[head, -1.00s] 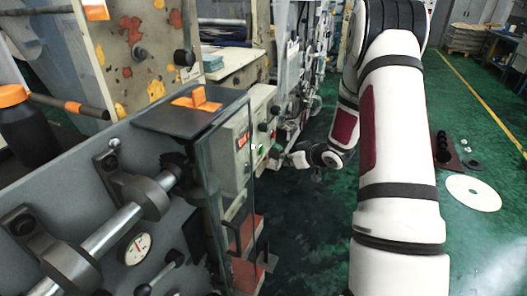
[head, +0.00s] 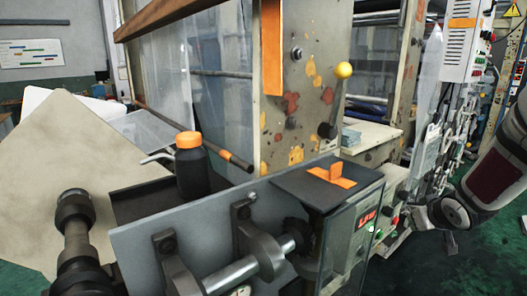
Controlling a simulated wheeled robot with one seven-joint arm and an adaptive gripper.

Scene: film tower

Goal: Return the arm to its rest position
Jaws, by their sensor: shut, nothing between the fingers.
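My arm (head: 497,170) comes in at the right edge of the head view, white with black bands and a dark red panel. Its bent wrist (head: 451,212) hangs beside the machine's control side. My gripper (head: 451,243) is a small dark shape below the wrist, shut and empty. Its fingertips are too small to make out clearly. The rest of the arm lies outside the picture.
A black bottle with an orange cap (head: 190,165) stands on the machine. A yellow-knobbed lever (head: 344,70) rises behind. Green floor (head: 495,255) shows at lower right.

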